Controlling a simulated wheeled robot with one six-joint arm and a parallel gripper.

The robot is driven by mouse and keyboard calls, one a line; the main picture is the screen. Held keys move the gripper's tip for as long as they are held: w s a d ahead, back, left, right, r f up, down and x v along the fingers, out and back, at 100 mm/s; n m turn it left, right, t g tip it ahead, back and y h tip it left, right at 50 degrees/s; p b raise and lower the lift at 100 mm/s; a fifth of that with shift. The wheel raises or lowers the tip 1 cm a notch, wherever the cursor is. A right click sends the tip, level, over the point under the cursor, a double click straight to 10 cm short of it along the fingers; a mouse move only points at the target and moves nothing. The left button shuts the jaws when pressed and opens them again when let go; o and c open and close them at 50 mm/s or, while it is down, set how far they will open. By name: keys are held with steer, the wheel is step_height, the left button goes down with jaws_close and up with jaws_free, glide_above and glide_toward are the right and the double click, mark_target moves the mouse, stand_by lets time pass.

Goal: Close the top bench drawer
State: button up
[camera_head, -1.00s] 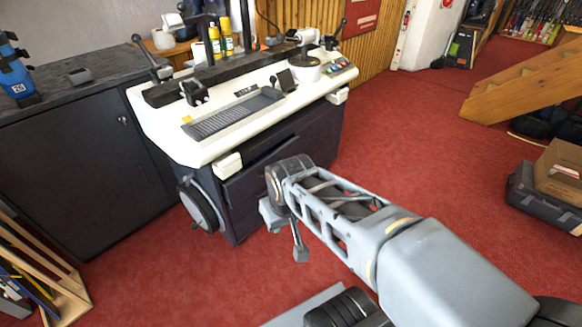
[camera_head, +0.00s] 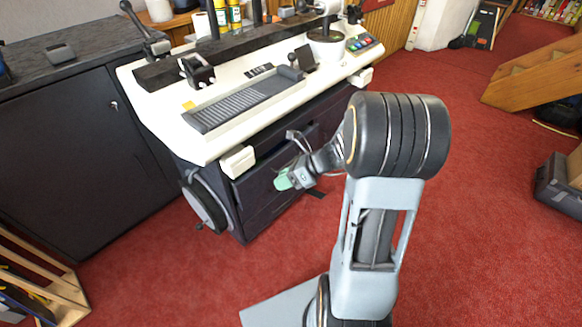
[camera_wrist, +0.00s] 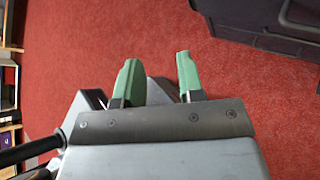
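The white-topped bench (camera_head: 150,105) has a dark body with drawers below its top. The top drawer (camera_head: 256,186) appears pulled out a little, with a dark gap above its front edge. My gripper (camera_head: 284,180) is in front of the drawer front and hides part of it; whether they touch cannot be told. In the wrist view, my gripper (camera_wrist: 158,78) has its two green fingertips apart with nothing between them. A dark part of the bench, seemingly the drawer (camera_wrist: 255,22), shows at the upper right of the wrist view, beyond the fingers.
A dark cabinet (camera_head: 75,150) stands left of the bench. A round handwheel (camera_head: 203,207) sits on the bench's left side. A wooden rack (camera_head: 50,285) is at the lower left, and wooden stairs (camera_head: 530,80) at the right. Red carpet (camera_head: 480,220) lies open to the right.

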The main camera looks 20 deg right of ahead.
steer(key=w+d+f+m+t+b, duration=0.2)
steer(key=w+d+f+m+t, duration=0.4)
steer(key=m, duration=0.5)
steer(key=m+t+h+b, duration=0.1)
steer(key=m+t+h, duration=0.25)
steer(key=m, duration=0.65)
glide_toward(293, 160)
steer(key=shift+f+b+x, duration=0.15)
steer(key=shift+b+x, duration=1)
steer(key=shift+x, duration=1.45)
steer(key=shift+f+b+x, duration=0.1)
steer(key=shift+b+x, duration=1.05)
steer(key=shift+x, duration=1.45)
steer(key=shift+s, duration=0.1)
steer(key=shift+c, duration=0.2)
jaws_close()
